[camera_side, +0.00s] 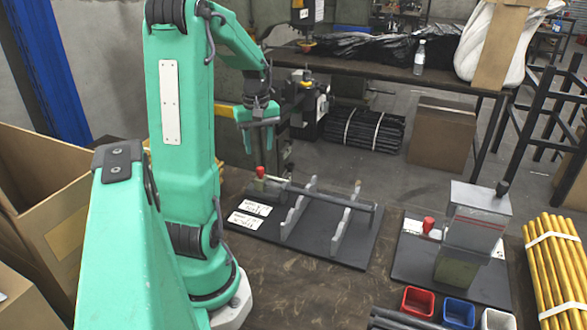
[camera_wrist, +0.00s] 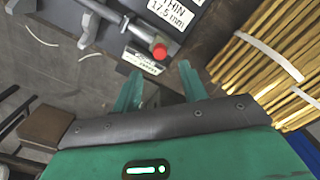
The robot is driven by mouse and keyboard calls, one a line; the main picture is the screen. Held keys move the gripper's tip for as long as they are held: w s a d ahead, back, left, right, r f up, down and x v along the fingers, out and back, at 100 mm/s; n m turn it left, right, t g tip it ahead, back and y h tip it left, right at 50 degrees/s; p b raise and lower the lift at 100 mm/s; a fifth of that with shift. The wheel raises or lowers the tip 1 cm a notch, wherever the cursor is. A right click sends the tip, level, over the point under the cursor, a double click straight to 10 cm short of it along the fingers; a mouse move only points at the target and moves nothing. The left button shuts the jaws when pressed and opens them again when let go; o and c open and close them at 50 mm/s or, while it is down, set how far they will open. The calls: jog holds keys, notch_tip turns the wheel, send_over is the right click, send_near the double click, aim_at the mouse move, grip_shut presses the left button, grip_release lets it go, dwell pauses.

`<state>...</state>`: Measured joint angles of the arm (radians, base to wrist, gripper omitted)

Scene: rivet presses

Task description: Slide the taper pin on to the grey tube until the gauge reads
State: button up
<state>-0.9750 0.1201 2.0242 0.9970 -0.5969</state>
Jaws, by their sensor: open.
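A long grey tube (camera_side: 335,197) lies across upright grey supports on a dark base plate in the side view. A small red-topped piece (camera_side: 260,173) stands by its left end. In the wrist view a grey rod (camera_wrist: 125,30) runs toward a round red end (camera_wrist: 159,52). I cannot tell whether the red piece is the taper pin or part of a gauge. My gripper (camera_side: 259,147) is above the left end of the plate in the side view.
Two white labels (camera_side: 250,213) lie on the base plate. A press-like fixture (camera_side: 472,230) with a red knob (camera_side: 428,224) stands to the right. Red, blue and white bins (camera_side: 458,313) and bundled yellow rods (camera_side: 555,270) are at the front right. A cardboard box (camera_side: 45,195) is at left.

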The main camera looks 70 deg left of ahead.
aim_at(260, 168)
jog(key=shift+f, duration=3.35)
